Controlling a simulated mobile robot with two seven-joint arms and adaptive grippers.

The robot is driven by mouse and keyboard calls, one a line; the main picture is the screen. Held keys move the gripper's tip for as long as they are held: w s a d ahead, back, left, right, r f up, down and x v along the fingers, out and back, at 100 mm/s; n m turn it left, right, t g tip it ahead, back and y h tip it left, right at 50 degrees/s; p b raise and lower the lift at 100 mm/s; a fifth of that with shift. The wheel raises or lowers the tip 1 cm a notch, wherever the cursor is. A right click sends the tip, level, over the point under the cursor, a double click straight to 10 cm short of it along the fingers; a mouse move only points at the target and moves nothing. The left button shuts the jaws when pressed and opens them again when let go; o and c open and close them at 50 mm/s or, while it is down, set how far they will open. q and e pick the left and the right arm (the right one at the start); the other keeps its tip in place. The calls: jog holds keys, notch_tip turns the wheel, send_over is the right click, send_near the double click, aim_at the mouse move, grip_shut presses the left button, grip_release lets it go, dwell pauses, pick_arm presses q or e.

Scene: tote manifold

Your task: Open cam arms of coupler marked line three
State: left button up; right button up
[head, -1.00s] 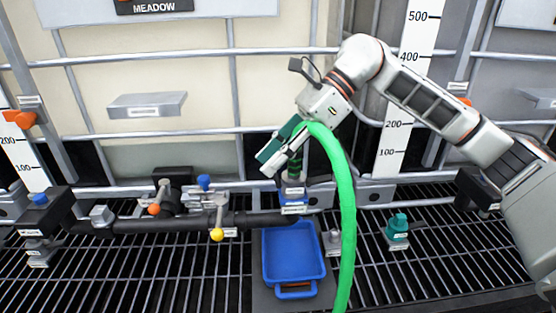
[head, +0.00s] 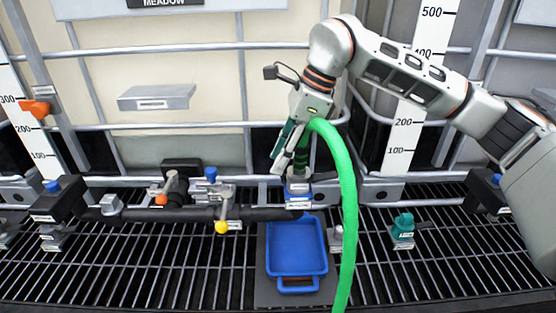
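A coupler with a dark green ribbed body (head: 301,152) stands upright on a blue labelled base (head: 298,188) at the manifold, right of centre; its label is too small to read. A thick green hose (head: 346,190) arches from beside it down to the bottom edge. My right gripper (head: 281,162) is at the coupler's left side, fingers pointing down, partly covering it. I cannot tell whether its fingers are open or touch the coupler. The cam arms cannot be made out clearly. My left gripper is out of view.
A blue tray (head: 297,286) lies on the grating below the coupler. A teal fitting (head: 403,225) stands to the right. Caged tanks (head: 150,70) close off the back.

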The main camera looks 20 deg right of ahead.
jog(key=shift+a+f, duration=0.25)
jog(key=shift+f, duration=0.4)
grip_shut()
